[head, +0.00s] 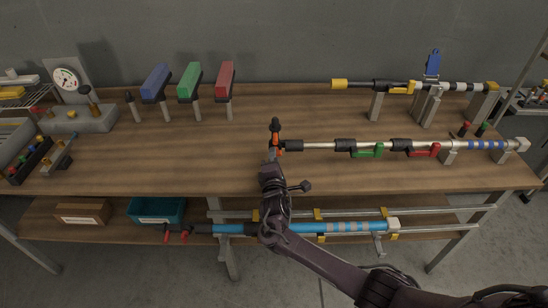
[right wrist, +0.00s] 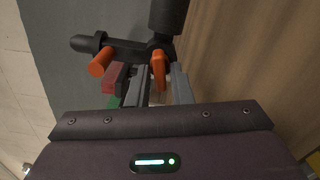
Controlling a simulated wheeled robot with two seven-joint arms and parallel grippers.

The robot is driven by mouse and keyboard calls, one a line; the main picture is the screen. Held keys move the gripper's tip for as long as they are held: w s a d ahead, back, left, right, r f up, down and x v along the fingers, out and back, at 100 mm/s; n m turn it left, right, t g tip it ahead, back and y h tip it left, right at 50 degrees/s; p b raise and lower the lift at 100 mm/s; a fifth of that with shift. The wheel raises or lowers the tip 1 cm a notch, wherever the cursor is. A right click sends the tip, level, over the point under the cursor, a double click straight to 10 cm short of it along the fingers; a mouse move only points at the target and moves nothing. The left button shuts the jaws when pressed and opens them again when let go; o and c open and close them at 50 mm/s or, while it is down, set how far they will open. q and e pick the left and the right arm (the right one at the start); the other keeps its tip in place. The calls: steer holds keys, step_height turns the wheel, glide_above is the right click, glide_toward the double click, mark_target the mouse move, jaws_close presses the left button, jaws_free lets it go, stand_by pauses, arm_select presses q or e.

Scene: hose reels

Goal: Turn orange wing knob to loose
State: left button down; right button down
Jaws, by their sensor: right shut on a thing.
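The orange wing knob (right wrist: 158,68) sits on a black fitting at the left end of the pole with green and red levers (head: 320,145). In the head view only a little of the orange knob (head: 280,146) shows beside my gripper. My right gripper (head: 273,155) reaches up to it from the table's front side. In the right wrist view its fingers (right wrist: 158,88) are shut on the knob's wing. A black arm with an orange peg (right wrist: 101,63) stands out from the same fitting. My left gripper is in neither view.
A second pole with a yellow end (head: 339,84) lies on stands behind. Blue, green (head: 189,80) and red blocks stand on posts at the back. A gauge box (head: 95,119) is at the left. A blue pole (head: 350,227) lies below the tabletop. The tabletop's left middle is clear.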

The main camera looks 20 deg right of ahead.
stand_by(0.3)
steer(key=c, duration=1.5)
jaws_free()
steer(key=shift+s, duration=0.1)
steer(key=v, duration=0.7)
steer(key=shift+s+a, duration=0.15)
steer(key=shift+s, duration=0.2)
steer(key=shift+f, duration=0.1)
